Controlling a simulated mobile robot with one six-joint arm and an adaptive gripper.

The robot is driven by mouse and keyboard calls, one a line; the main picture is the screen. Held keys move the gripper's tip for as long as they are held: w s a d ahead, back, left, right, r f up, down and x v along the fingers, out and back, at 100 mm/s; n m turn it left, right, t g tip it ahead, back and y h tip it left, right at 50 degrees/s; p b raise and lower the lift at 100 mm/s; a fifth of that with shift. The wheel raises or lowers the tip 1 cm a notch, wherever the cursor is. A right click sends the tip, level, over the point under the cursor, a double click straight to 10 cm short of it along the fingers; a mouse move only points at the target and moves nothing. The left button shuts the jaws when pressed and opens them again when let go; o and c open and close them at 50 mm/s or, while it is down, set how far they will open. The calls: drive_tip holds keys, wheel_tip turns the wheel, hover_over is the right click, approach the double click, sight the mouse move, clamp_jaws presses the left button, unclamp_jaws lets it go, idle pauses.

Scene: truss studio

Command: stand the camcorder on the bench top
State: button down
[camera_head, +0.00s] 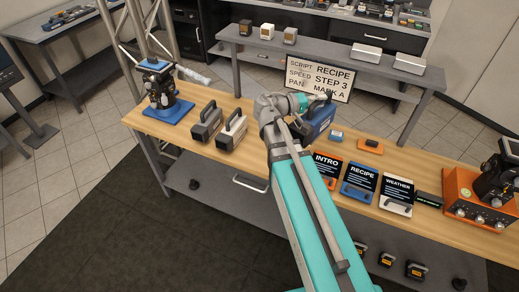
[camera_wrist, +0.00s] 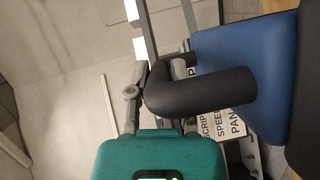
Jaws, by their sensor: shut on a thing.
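The blue camcorder (camera_head: 319,124) is at my gripper (camera_head: 294,103), above the middle of the wooden bench top (camera_head: 262,170). In the wrist view its blue body (camera_wrist: 235,62) fills the right side, with a thick dark handle (camera_wrist: 205,92) curving out of it. My gripper (camera_wrist: 157,75) is shut on that handle, one finger showing on each side of it. The arm hides part of the camcorder in the head view, and I cannot tell whether its underside touches the bench.
Title cards (camera_head: 359,182), small blue and orange items (camera_head: 370,145) and an orange device (camera_head: 474,200) lie right. A lettered board (camera_head: 318,78) stands behind. A blue-based stand (camera_head: 167,108) is at far left.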

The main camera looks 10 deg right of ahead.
drive_tip(key=w+a+f+n+t+b, duration=0.2)
drive_tip(key=a+f+b, duration=0.3)
drive_tip(key=a, duration=0.2)
drive_tip(key=w+a+f+n+t+y+b, duration=0.1)
drive_tip(key=w+a+f+t+b, duration=0.2)
drive_tip(key=a+f+b, duration=0.2)
drive_tip(key=a+f, duration=0.1)
drive_tip(key=a, duration=0.2)
drive_tip(key=shift+a+f+n+y+b, duration=0.15)
drive_tip(key=shift+f+n+y+b, duration=0.15)
drive_tip(key=shift+n+b, duration=0.1)
drive_tip(key=shift+r, duration=0.1)
drive_tip(key=w+f+b, duration=0.9)
drive_tip(key=w, duration=0.4)
drive_tip(key=shift+a, duration=0.15)
drive_tip(key=shift+w+f, duration=0.1)
drive_tip(key=shift+w, duration=0.05)
